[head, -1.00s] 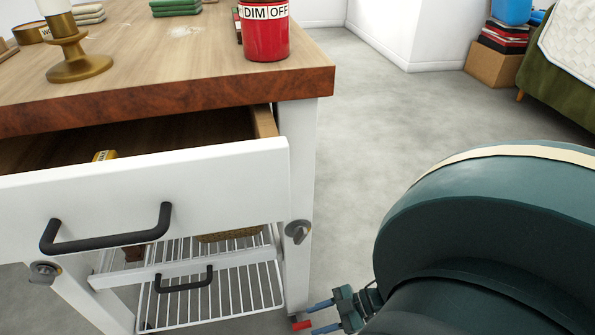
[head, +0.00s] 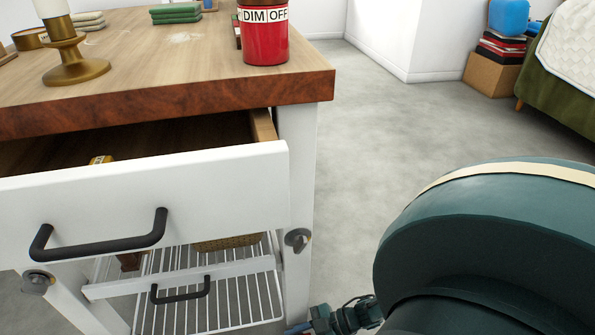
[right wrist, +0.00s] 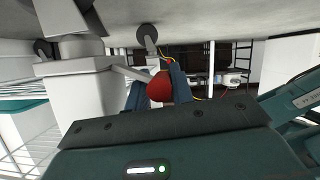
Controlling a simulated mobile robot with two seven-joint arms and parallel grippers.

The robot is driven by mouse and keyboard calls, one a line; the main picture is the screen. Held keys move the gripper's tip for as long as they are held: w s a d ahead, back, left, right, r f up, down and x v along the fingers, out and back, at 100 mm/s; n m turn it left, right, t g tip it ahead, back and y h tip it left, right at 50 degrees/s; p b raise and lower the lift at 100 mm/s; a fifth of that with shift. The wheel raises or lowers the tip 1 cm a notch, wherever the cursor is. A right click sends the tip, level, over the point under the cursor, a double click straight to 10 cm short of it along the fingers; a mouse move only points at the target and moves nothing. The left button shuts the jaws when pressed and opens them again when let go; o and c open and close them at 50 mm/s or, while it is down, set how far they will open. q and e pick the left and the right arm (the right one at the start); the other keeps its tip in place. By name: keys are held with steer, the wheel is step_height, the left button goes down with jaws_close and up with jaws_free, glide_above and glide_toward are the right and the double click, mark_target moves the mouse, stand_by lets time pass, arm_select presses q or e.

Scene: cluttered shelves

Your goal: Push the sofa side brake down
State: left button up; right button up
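The brake shows in the right wrist view as a round red knob (right wrist: 160,88) on a pale grey lever at the foot of the white cart. A caster wheel (right wrist: 147,33) is close by it. My right gripper (right wrist: 158,84) has its two blue fingers apart, one on each side of the knob. I cannot tell whether they touch it. In the head view the right gripper (head: 298,330) is mostly cut off by the bottom edge, beside the cart's right leg, and the knob is not visible. My left gripper is not in view.
The white cart with wooden top (head: 190,60) has an open drawer (head: 150,190) and a wire shelf (head: 210,300). A red canister (head: 265,35) and a candle holder (head: 75,60) stand on top. Grey floor (head: 400,130) is clear to the right. A green sofa (head: 565,90) is at far right.

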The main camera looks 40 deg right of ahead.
steer(key=shift+s, duration=0.15)
jaws_close()
steer(key=shift+s+a+f+n+t+h, duration=0.2)
steer(key=shift+s+f+n+t+h, duration=0.1)
steer(key=shift+f+n+t, duration=0.35)
steer(key=shift+f+n+t+h, duration=0.3)
steer(key=shift+f+n+t, duration=0.2)
steer(key=shift+n, duration=0.75)
steer(key=shift+o, duration=2.4)
jaws_free()
steer(key=shift+w, duration=0.1)
